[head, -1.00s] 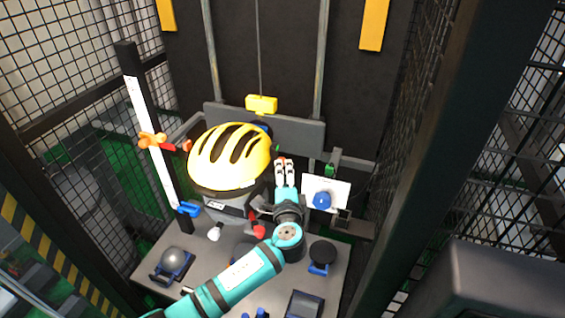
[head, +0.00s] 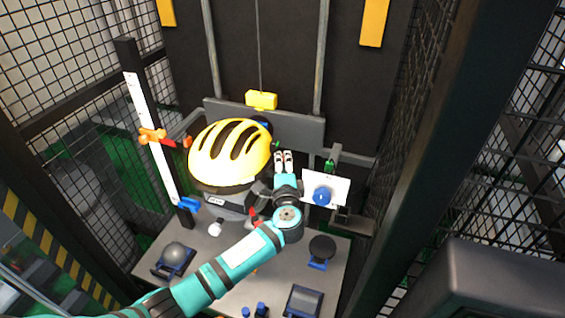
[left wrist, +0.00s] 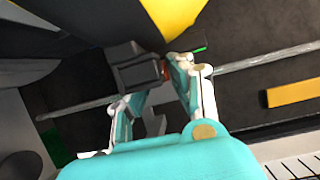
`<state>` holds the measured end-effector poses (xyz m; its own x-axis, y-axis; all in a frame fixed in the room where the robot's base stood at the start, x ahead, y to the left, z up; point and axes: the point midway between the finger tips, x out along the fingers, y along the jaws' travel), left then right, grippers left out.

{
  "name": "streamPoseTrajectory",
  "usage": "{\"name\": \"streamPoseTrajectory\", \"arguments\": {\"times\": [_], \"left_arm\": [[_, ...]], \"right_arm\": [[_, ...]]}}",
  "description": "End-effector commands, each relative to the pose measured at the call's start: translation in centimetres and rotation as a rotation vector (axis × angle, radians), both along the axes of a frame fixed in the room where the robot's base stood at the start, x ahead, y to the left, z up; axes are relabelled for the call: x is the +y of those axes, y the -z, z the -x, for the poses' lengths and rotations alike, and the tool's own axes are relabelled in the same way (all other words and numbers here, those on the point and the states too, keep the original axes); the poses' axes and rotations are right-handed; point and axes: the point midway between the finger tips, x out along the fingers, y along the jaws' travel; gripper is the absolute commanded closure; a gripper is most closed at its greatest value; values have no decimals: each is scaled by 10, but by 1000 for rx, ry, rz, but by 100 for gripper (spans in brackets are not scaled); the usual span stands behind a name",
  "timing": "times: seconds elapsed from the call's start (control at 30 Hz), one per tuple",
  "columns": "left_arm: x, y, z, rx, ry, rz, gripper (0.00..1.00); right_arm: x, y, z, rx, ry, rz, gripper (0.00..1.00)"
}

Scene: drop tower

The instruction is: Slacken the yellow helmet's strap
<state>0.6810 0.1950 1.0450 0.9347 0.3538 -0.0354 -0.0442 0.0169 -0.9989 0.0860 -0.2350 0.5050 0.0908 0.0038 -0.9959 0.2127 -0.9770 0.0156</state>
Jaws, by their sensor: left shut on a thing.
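The yellow helmet (head: 230,152), with dark vent slots, sits at the middle of the rig in the head view. Its yellow edge also shows at the top of the left wrist view (left wrist: 175,14). My left gripper (head: 283,154) is just right of the helmet, fingers pointing to the back. In the left wrist view its fingers (left wrist: 150,90) are at a dark grey block (left wrist: 136,66) beside the helmet, with a small reddish part at its end. It is shut on this block, which looks like the strap's adjuster. The strap itself cannot be made out. My right gripper is out of view.
A white scale with an orange slider (head: 152,136) stands at left. A white plate with a blue knob (head: 322,195) is close right of my gripper. A grey dome (head: 174,255) and a black disc (head: 322,248) stand on the grey table (head: 225,265). Mesh walls close both sides.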

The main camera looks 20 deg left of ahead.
Motion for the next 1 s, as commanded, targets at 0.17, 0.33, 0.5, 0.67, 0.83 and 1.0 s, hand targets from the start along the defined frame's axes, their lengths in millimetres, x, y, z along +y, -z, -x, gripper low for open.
{"name": "streamPoseTrajectory", "arguments": {"times": [0.17, 0.33, 0.5, 0.67, 0.83, 1.0], "left_arm": [[-1, -21, -1, -2, 0, 2, 90], [-1, -40, -2, 0, 0, 1, 90], [-1, -38, -2, -1, 0, -1, 90], [0, -38, -2, 0, -1, 0, 68], [0, -38, -2, 0, -1, 0, 58], [-1, -38, -1, 0, 0, 0, 58]], "right_arm": [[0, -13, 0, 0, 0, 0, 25], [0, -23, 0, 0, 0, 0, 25], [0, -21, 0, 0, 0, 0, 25], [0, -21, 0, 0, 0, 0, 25], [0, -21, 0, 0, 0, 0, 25], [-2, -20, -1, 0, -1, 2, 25]]}}
